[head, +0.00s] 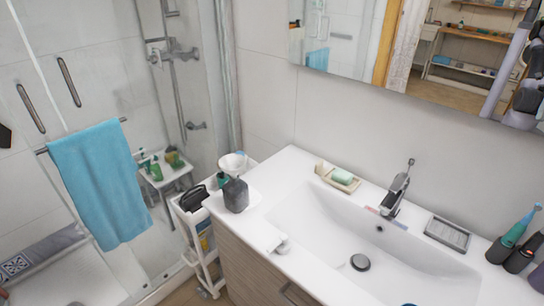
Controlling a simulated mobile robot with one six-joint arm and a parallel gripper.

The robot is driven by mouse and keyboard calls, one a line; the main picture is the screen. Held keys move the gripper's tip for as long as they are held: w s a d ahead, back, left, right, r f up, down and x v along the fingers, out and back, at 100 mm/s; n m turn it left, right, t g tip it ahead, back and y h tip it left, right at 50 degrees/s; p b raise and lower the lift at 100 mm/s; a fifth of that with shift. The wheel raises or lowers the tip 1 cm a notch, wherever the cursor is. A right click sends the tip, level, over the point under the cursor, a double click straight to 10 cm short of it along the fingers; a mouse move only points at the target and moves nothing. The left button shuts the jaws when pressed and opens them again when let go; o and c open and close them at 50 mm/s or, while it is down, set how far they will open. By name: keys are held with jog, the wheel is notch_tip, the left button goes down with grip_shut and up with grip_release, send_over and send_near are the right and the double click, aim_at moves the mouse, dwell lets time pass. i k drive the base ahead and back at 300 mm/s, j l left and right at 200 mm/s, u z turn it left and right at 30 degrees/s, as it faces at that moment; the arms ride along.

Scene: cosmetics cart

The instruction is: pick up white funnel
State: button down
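The white funnel (233,163) shows in the head view, left of centre, near the left end of the sink counter. Its wide, pale mouth faces up. A dark grey bottle (236,197) stands just below it in the picture and hides its lower part. I cannot tell whether the funnel rests in the bottle or stands behind it. My gripper is not visible, and nothing is seen touching the funnel.
A white cart (203,262) with a black item stands left of the counter (257,219). A soap dish (325,172), faucet (396,190), grey tray (447,234) and toothbrushes (517,229) line the sink. A blue towel (103,185) hangs at left. The counter's front-left part is mostly clear.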

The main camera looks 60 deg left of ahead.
aim_at(232, 164)
jog(key=u, duration=2.45)
